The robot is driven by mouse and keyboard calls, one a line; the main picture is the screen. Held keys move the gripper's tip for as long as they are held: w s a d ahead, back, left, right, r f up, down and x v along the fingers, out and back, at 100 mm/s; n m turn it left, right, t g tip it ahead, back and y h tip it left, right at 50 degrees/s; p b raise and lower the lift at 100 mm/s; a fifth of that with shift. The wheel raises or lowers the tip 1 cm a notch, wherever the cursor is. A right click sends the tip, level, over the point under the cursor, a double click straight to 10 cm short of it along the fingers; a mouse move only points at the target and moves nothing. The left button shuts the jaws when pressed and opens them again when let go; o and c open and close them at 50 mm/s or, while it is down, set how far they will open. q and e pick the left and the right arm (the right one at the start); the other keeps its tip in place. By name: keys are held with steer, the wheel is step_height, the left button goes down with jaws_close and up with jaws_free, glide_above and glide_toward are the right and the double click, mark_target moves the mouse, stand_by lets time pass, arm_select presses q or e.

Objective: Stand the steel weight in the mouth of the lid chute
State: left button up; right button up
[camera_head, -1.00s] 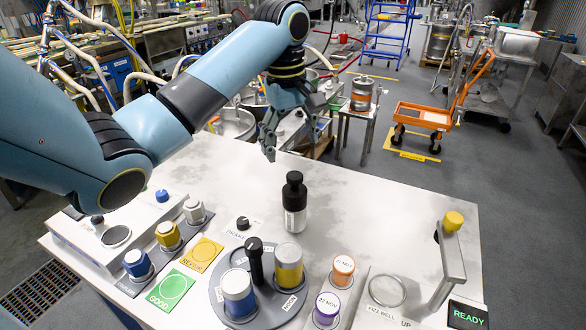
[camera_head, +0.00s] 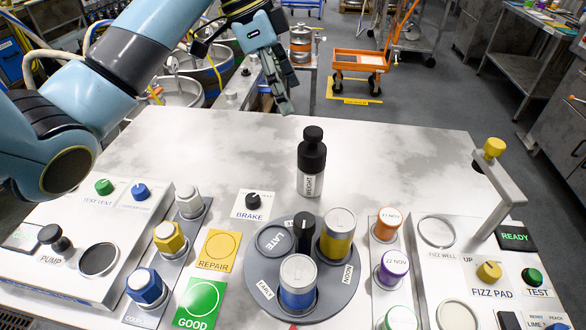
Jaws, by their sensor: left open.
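The steel weight (camera_head: 311,168) is a black-topped bottle shape with a dark knob and a pale label reading WEIGHT. It stands upright on the white tabletop (camera_head: 400,150), behind the grey turntable. My left gripper (camera_head: 286,100) is open and empty. In the picture it is above and slightly left of the weight, near the far table edge, apart from it. I cannot make out which part is the lid chute or its mouth. My right gripper is not in view.
The turntable (camera_head: 262,285) holds a blue can (camera_head: 298,282), a yellow can (camera_head: 338,235) and a black post. Several cans stand in racks on both sides. A handle with a yellow knob (camera_head: 494,147) rises at right. The table's far middle is clear.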

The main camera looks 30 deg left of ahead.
mark_target(307, 129)
arm_select(q)
steer(key=x, duration=1.1)
steer(key=shift+w+d+r+p, duration=0.15)
steer(key=shift+w+d+p, duration=0.15)
steer(key=shift+d, duration=0.05)
steer(key=shift+f, duration=0.35)
steer(key=shift+c, duration=0.4)
jaws_close()
